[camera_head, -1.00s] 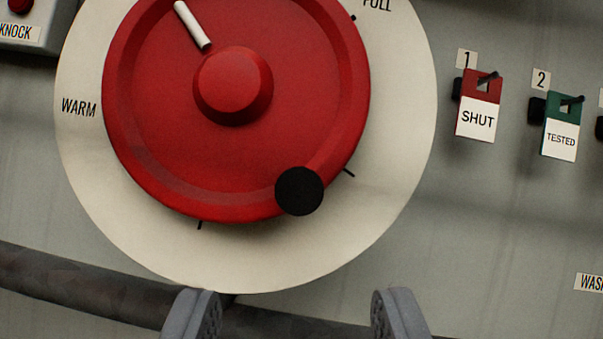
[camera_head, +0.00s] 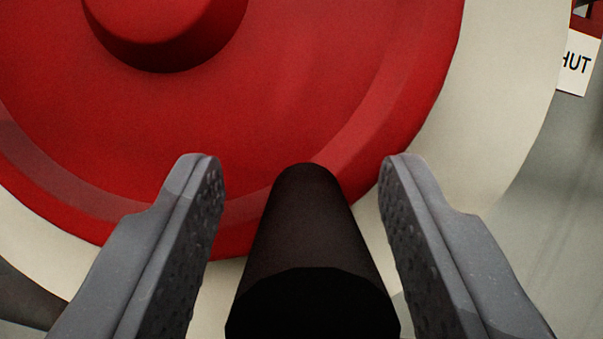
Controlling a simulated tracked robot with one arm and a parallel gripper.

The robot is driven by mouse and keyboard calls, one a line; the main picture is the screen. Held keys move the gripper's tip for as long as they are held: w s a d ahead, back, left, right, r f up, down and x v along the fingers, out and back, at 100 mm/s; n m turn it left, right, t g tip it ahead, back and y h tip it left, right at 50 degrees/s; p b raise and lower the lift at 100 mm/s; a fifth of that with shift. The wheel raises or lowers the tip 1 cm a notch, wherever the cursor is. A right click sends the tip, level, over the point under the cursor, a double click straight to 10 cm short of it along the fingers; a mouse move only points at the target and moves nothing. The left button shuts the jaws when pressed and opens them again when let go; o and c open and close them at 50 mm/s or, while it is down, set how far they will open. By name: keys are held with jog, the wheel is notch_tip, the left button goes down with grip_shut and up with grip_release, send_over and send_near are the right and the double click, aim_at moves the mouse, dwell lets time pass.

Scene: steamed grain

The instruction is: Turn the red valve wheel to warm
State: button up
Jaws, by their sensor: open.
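The red valve wheel (camera_head: 290,100) fills much of the view, with its raised red hub (camera_head: 165,30) at the upper left. Its black handle knob (camera_head: 308,230) stands out from the rim toward me. My gripper (camera_head: 298,165) is open, with one finger on each side of the knob. A gap shows between the knob and each finger. The white pointer mark and the WARM label are out of view now.
The cream dial plate (camera_head: 505,90) shows around the wheel. Grey panel (camera_head: 550,200) is bare at the right. Part of a dark pipe (camera_head: 25,295) shows at the lower left.

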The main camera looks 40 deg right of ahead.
grip_shut()
jog(key=shift+a, duration=0.15)
jog(key=shift+s+d+r+n, duration=0.15)
jog(key=shift+d+r+n, duration=0.15)
jog(key=shift+n, duration=0.3)
